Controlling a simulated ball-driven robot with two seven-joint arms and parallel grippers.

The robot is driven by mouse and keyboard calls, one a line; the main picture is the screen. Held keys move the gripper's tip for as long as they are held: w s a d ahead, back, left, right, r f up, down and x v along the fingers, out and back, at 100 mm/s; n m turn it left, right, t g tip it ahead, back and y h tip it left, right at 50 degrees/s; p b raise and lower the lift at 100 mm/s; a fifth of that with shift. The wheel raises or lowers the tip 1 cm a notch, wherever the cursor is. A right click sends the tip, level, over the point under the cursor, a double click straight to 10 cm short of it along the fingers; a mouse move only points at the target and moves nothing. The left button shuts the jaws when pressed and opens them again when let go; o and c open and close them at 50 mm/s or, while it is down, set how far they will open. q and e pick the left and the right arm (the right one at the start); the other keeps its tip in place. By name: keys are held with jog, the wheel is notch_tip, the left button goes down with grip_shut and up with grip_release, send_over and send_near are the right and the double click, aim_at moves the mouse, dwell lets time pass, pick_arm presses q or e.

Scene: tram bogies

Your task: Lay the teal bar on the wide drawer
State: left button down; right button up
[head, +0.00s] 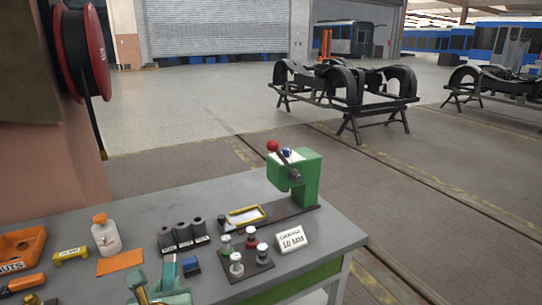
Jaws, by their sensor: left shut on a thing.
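The teal bar (168,272) stands out at the bottom of the head view, over the near part of the grey workbench (330,232). My left gripper (158,291) is at the bottom edge, shut on the teal bar; part of the gripper is cut off by the frame. I cannot make out the wide drawer in this view. My right gripper is not in view.
Close by are a small dark blue block (192,265), black cylinders (181,234), an orange pad (120,262), a white bottle (105,234) and an orange bin (22,243). A green press (297,178) stands at the far corner, near a base with small knobs (250,256).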

pick_arm(q)
jog(key=s+d+r+m+t+h, duration=0.1)
jog(key=d+r+m+h, duration=0.3)
jog(key=r, duration=0.1)
jog(key=shift+s+h, duration=0.3)
jog(key=shift+s, duration=0.05)
